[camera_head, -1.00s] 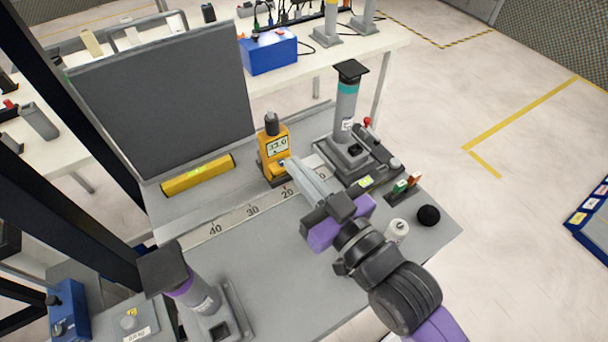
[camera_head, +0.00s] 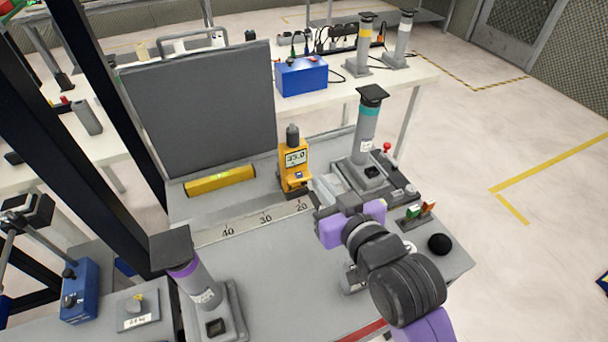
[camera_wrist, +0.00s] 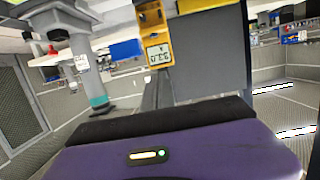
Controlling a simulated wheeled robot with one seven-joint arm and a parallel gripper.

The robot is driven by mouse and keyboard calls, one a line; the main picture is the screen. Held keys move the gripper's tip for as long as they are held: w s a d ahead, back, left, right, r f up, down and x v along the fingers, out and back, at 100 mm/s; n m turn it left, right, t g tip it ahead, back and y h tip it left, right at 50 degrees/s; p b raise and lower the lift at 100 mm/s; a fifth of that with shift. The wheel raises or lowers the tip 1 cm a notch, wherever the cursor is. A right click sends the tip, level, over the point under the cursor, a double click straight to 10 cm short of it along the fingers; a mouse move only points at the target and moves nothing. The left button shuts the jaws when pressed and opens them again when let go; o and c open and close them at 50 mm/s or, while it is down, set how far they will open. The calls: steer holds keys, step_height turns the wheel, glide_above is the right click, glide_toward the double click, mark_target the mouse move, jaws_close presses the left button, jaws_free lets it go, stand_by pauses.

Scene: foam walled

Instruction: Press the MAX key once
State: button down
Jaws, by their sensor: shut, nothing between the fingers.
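A yellow handheld meter (camera_head: 295,170) stands upright on the grey bench, with a dark knob on top and a light display showing digits like 33.0 or 35.0. A small blue and white key (camera_head: 298,176) sits below the display; I cannot read its label, so I cannot confirm it is MAX. My gripper (camera_head: 316,187) is shut and empty, its fingertips just right of the meter's lower front, seemingly apart from it.
A ruler strip (camera_head: 250,225) runs along the bench. A teal-banded post (camera_head: 365,130) stands right of the meter, and a purple-banded post (camera_head: 203,290) at the front left. A grey panel (camera_head: 205,115) and yellow bar (camera_head: 220,181) are behind. A black ball (camera_head: 439,244) lies right.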

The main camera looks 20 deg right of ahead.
mark_target(296, 154)
steer(key=p+x, duration=0.1)
steer(key=x, duration=0.9)
steer(key=shift+w, duration=0.2)
step_height(296, 154, down, 3)
steer(key=shift+s+r, duration=0.15)
steer(key=shift+r, duration=0.05)
steer(key=shift+f, duration=0.75)
